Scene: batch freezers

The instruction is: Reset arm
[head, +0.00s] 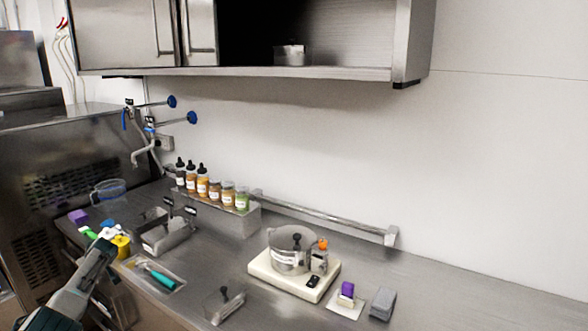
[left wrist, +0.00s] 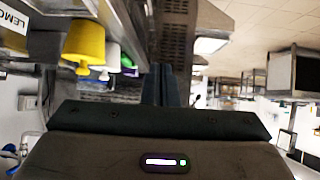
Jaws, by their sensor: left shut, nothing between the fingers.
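My left arm comes in from the lower left in the head view. Its gripper (head: 104,248) is shut and empty, over the left part of the steel counter, close to a yellow object (head: 121,246). In the left wrist view the dark fingers (left wrist: 165,86) are together and point toward a vented steel panel (left wrist: 178,30). Yellow (left wrist: 84,43), white and green items hang at the upper left of that tilted view. My right gripper is in neither view.
A white-based appliance with a steel bowl (head: 291,272) stands mid-counter. Several bottles and jars (head: 203,185) line a raised steel shelf behind. A tray with a teal-handled tool (head: 158,276) lies right of my gripper. A steel cabinet (head: 330,72) hangs above.

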